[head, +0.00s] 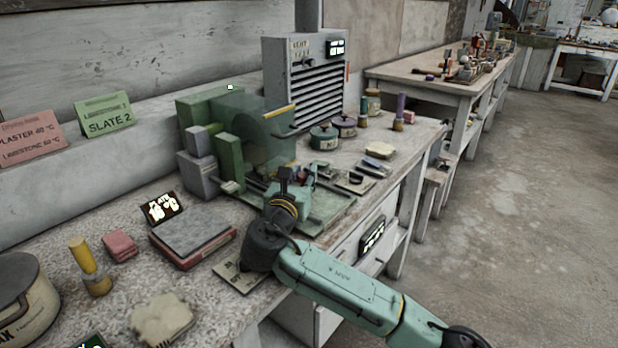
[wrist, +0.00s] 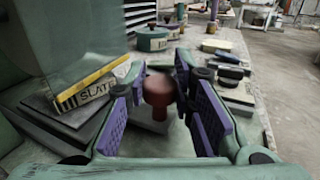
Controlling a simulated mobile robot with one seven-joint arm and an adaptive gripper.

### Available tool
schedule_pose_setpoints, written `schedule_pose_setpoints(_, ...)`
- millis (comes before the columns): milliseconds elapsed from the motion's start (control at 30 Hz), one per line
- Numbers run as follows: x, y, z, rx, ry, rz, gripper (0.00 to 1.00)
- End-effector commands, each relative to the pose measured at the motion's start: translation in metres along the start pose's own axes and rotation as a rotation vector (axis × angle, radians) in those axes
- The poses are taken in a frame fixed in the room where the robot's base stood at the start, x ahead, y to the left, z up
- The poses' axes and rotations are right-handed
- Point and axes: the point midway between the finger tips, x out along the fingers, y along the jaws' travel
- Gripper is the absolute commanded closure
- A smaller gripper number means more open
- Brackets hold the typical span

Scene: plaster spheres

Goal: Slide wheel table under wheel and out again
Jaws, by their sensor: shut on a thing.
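The green wheel machine (head: 215,125) stands on the bench, with a round wheel (head: 256,145) dimly visible behind its clear guard. The low wheel table (head: 325,212) lies at its front; my arm covers part of it. A slab labelled "SLAT…" (wrist: 88,95) lies beside the guard's yellow edge in the wrist view. My gripper (head: 290,182) is at the front of the machine. In the wrist view my gripper (wrist: 160,108) has its purple pads on both sides of a red-brown knob (wrist: 158,92), shut on it.
Lidded pots (head: 324,136) and small blocks stand right of the machine. A vented cabinet (head: 305,75) is behind. A grey slab on a red base (head: 190,235) and a display (head: 162,208) are at left. The floor at right is clear.

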Motion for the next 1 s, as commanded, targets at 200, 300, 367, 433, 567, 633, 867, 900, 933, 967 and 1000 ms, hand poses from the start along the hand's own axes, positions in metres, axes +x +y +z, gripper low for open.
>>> schedule_pose_setpoints(200, 0.0, 0.0, 0.0, 0.0, 0.001, 0.0, 0.73)
schedule_pose_setpoints(300, 0.0, 0.0, 0.0, 0.0, 0.001, 0.0, 0.66)
schedule_pose_setpoints(367, 0.0, 0.0, 0.0, 0.0, 0.0, 0.0, 0.62)
schedule_pose_setpoints(433, 0.0, 0.0, 0.0, 0.0, 0.0, 0.0, 0.58)
schedule_pose_setpoints(567, 0.0, 0.0, 0.0, 0.0, 0.0, 0.0, 0.58)
schedule_pose_setpoints(633, 0.0, 0.0, 0.0, 0.0, 0.0, 0.0, 0.58)
schedule_pose_setpoints(867, -0.012, 0.0, 0.0, 0.001, 0.0, 0.002, 0.58)
schedule_pose_setpoints(900, -0.018, 0.0, 0.0, 0.002, 0.0, 0.003, 0.58)
schedule_pose_setpoints(933, -0.023, 0.0, 0.0, 0.002, 0.0, 0.004, 0.58)
schedule_pose_setpoints(967, -0.03, 0.0, 0.0, 0.003, 0.0, 0.004, 0.58)
schedule_pose_setpoints(1000, -0.038, 0.001, 0.0, 0.002, 0.0, 0.005, 0.58)
